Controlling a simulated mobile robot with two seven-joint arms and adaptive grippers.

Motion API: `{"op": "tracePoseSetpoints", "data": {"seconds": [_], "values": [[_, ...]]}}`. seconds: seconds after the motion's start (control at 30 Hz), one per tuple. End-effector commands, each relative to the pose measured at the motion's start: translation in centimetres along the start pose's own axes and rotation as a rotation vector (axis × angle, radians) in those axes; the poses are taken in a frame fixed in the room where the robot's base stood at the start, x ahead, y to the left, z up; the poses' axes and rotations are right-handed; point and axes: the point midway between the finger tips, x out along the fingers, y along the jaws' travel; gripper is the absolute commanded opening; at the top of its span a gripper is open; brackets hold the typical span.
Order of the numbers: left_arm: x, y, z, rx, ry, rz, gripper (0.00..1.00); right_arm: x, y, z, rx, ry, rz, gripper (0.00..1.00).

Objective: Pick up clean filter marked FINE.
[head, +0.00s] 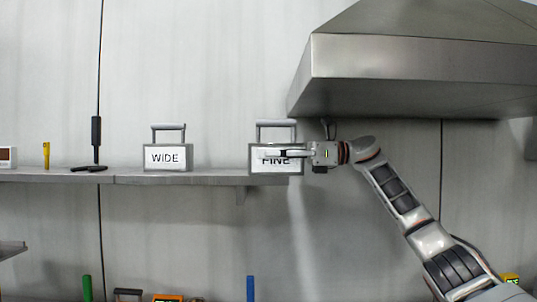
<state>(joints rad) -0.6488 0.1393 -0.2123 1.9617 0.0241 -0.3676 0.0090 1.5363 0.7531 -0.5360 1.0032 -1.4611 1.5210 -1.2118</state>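The filter marked FINE (256,167) is a grey box with a white label and a handle on top. It stands upright at the right end of the wall shelf. My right gripper (274,154) reaches in from the right, its fingers pointing left across the front of the FINE label and covering part of the letters. The handle (276,124) above it is clear of the fingers. I cannot tell whether the fingers touch the box or are open or shut. My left gripper is not in view.
A similar filter marked WIDE (167,158) stands left on the shelf (150,179). A yellow tool (46,155) and a black tool (96,140) are further left. A metal hood (410,65) overhangs at the upper right, above my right arm. Shelf between the filters is clear.

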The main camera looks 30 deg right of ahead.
Motion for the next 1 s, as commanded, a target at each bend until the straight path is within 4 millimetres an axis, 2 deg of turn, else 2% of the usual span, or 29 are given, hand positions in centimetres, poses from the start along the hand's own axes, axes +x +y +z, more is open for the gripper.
{"op": "tracePoseSetpoints", "data": {"seconds": [0.27,0.37,0.7,0.83,1.0], "values": [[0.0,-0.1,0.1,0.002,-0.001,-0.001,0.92,-0.7,-0.1,0.0,0.000,0.000,-0.002,0.54],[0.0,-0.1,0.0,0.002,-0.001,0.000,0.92,-2.0,-0.1,0.0,0.000,0.000,-0.004,0.54],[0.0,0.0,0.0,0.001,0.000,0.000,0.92,-8.7,-0.1,0.0,0.001,0.000,-0.004,0.54],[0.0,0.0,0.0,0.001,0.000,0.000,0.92,-10.6,-0.1,0.0,0.001,0.000,-0.003,0.54],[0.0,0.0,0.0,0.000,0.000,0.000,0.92,-11.8,0.0,0.0,0.000,0.000,-0.001,0.54]]}}
